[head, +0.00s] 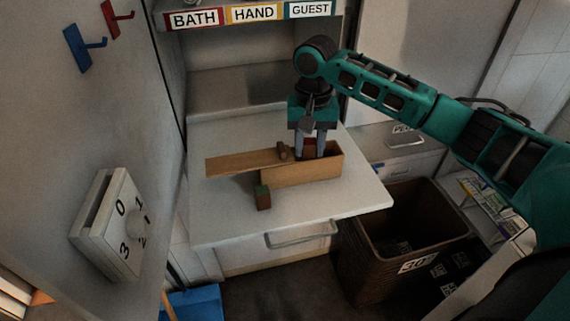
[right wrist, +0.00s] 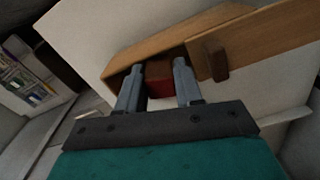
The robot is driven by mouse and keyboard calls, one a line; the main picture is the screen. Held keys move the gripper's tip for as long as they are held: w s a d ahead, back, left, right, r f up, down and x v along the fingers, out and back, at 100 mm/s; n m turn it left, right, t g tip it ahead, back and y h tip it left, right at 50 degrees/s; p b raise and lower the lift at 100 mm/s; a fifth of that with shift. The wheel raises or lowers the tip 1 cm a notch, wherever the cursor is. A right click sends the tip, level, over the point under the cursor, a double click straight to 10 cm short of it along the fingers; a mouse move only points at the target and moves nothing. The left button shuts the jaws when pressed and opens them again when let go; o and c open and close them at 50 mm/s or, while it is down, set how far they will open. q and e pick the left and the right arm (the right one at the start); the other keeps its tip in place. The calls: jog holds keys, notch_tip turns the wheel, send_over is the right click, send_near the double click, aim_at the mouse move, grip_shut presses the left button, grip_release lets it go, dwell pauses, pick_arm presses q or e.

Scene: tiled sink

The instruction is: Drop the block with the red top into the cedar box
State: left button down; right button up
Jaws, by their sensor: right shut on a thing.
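The cedar box (head: 302,176) stands on the white counter, its sliding lid (head: 235,162) drawn out to the left so that the right end is open. My right gripper (head: 311,154) points down into this opening. In the right wrist view the gripper (right wrist: 155,70) is shut on the block with the red top (right wrist: 157,74), which sits between its fingers within the box opening (right wrist: 122,68). I cannot tell whether the block touches the box floor. My left gripper is not in view.
A block with a green top (head: 263,197) stands on the counter (head: 330,205) in front of the box. The lid has a small wooden handle (head: 282,151). A brown bin (head: 400,235) stands right of the counter. A dial panel (head: 108,225) is on the left.

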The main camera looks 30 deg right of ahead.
jog(key=o, duration=1.1)
notch_tip(320, 180, up, 13)
dwell(0.3)
